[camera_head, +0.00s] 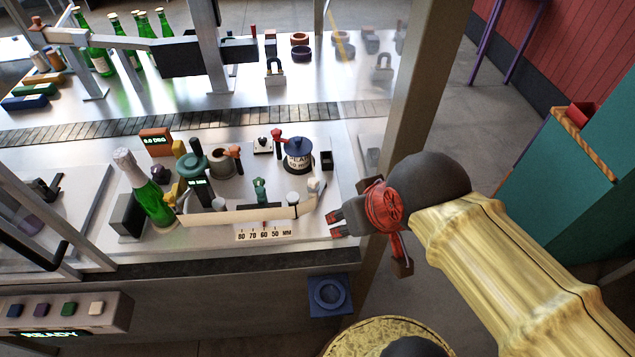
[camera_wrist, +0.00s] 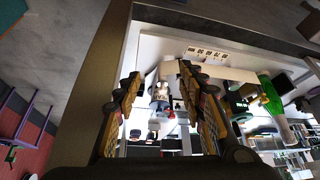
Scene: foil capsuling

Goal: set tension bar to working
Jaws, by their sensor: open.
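No part is labelled as the tension bar, so I cannot tell for certain which it is. A long cream bar (camera_head: 240,215) runs along the front of the machine deck, behind a white millimetre scale (camera_head: 264,234). A small green handle (camera_head: 259,190) stands behind the bar. My gripper (camera_head: 337,223) is open and empty, to the right of the bar's right end and apart from it. In the wrist view my two fingers (camera_wrist: 160,78) are spread, with the scale (camera_wrist: 207,54) beyond them and a pale upright piece (camera_wrist: 161,96) seen between them.
A foil-topped green bottle (camera_head: 150,192) leans at the deck's left. A blue-topped drum (camera_head: 298,153) and red-knobbed levers stand behind the bar. A metal post (camera_head: 412,100) rises behind my wrist. A blue socket (camera_head: 329,294) is on the front. A button panel (camera_head: 68,308) shows READY.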

